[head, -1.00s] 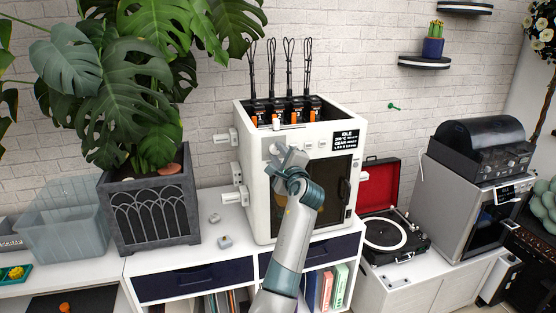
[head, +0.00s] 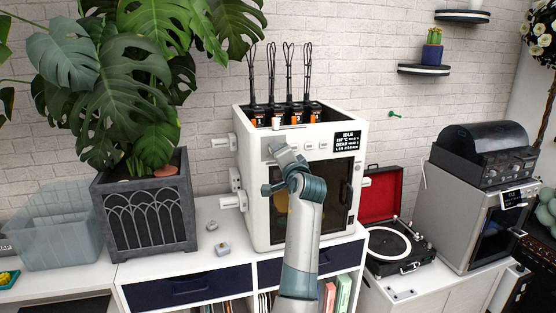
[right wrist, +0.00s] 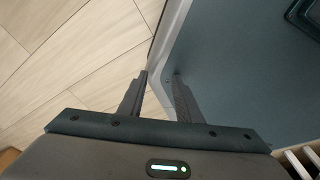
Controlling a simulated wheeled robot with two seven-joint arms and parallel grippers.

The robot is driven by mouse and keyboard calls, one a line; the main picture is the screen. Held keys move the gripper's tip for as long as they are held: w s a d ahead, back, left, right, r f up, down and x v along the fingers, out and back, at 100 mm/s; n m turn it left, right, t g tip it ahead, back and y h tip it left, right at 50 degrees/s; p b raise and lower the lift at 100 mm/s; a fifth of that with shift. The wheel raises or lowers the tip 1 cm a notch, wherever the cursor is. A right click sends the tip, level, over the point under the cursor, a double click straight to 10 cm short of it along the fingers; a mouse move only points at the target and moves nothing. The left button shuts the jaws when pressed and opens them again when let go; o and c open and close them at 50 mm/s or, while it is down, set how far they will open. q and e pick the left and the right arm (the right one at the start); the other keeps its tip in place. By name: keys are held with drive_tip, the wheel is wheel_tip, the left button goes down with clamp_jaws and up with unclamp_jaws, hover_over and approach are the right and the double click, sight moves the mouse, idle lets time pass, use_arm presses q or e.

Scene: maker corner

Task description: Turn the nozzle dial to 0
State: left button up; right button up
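The white printer (head: 258,215) stands on the white cabinet, with a dark display (head: 347,142) reading IDLE at its upper right front. Its other display lines are too small to read surely. Small buttons (head: 310,146) sit left of the display. My left gripper (head: 279,151) is at the upper left of the printer's front panel, left of those buttons. The nozzle dial cannot be made out; the gripper covers that part of the panel. The left fingers are too small to tell open from shut. My right gripper (right wrist: 158,88) is open and empty in the right wrist view, low over the floor.
A potted plant (head: 145,215) stands left of the printer, with two small grey parts (head: 222,248) between them. Pegs (head: 221,143) jut from the printer's left side. A record player (head: 388,245) stands to the right. Wooden floor (right wrist: 60,60) shows beside a blue-grey panel (right wrist: 240,80).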

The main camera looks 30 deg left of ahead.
use_arm(q)
drive_tip(key=shift+f+n+b, duration=0.1)
drive_tip(key=shift+n+b, duration=0.2)
drive_tip(key=shift+n, duration=0.2)
use_arm(e)
drive_tip(key=shift+w+a+t, duration=0.25)
drive_tip(key=shift+w+a, duration=0.1)
drive_tip(key=shift+w, duration=0.5)
drive_tip(key=shift+w+a+t, duration=0.25)
drive_tip(key=shift+w+a, duration=0.1)
drive_tip(key=shift+w, duration=0.45)
use_arm(q)
drive_tip(key=o, duration=1)
drive_tip(key=shift+o, duration=0.2)
use_arm(e)
drive_tip(key=shift+s+r, duration=0.1)
